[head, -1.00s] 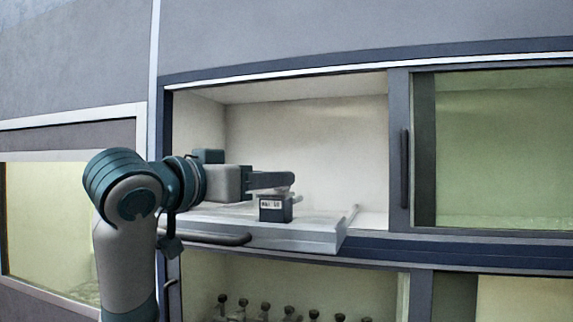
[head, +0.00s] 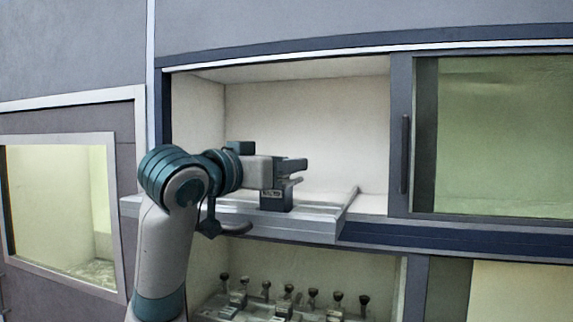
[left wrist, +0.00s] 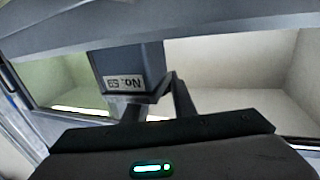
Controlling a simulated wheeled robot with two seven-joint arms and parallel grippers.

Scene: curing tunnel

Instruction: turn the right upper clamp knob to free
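Several dark round knobs (head: 313,293) stand on clamp-like metal parts in the compartment below the tray. I cannot tell which one is the right upper clamp knob. My left gripper (head: 298,172) is well above them, at the open upper compartment, with its fingers apart. It is by the top of a dark block labelled "No. 59" (head: 276,203). In the left wrist view the block (left wrist: 125,62) is upside down beyond the fingers of my left gripper (left wrist: 156,102), and nothing is clearly held. My right gripper is not in view.
The block stands on a grey pulled-out tray (head: 318,228) with a raised right edge. A sliding glass door (head: 500,140) with a dark handle (head: 405,155) is on the right. A lit window (head: 60,205) is on the left. The upper compartment behind the gripper looks empty.

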